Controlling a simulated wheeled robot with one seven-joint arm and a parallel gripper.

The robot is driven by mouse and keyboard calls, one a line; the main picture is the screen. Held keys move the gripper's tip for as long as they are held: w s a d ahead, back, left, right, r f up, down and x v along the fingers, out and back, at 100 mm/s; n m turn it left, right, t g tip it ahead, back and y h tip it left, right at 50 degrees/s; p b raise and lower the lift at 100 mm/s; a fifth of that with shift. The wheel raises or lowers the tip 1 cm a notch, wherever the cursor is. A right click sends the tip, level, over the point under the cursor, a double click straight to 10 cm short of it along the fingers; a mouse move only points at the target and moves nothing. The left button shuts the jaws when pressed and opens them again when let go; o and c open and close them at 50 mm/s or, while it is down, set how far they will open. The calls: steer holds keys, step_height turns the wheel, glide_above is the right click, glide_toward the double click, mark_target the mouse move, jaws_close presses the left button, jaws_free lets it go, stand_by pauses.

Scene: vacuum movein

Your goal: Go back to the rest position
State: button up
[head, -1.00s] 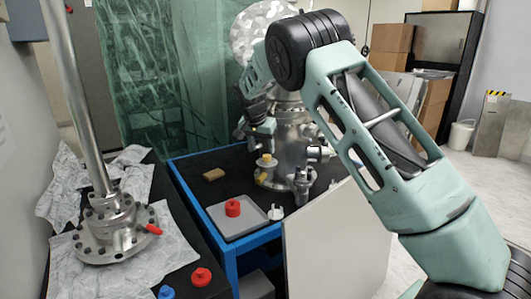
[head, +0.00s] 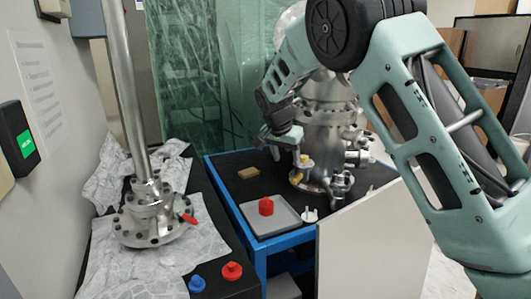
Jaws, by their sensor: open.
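My teal arm comes in from the right and reaches over the blue-framed table. My gripper (head: 286,153) is at its end, small in the head view, open with nothing seen between its fingers. It hangs in front of the left side of the steel vacuum chamber (head: 328,122). A yellow cap (head: 305,161) on the chamber's lower port lies just beside and below the gripper in the picture. I cannot tell whether they touch.
On the blue-framed table (head: 262,250) are a grey tray (head: 283,222) with a red knob (head: 266,206), a white piece (head: 309,215) and a tan block (head: 248,173). A pale panel (head: 375,245) stands in front. A steel flanged column (head: 150,213), red cap (head: 232,271) and blue cap (head: 197,284) are left.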

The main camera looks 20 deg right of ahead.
steer(key=shift+a, duration=0.1)
steer(key=s+a+r+n+g+y+p, duration=0.15)
steer(key=s+a+n+y, duration=0.6)
steer(key=s+a, duration=1.35)
steer(key=s+f+n+g+h, duration=0.1)
steer(key=s+n+h, duration=0.2)
steer(key=s+n, duration=0.8)
steer(key=s, duration=1)
steer(key=shift+d+f, duration=0.3)
steer(key=shift+s, duration=0.1)
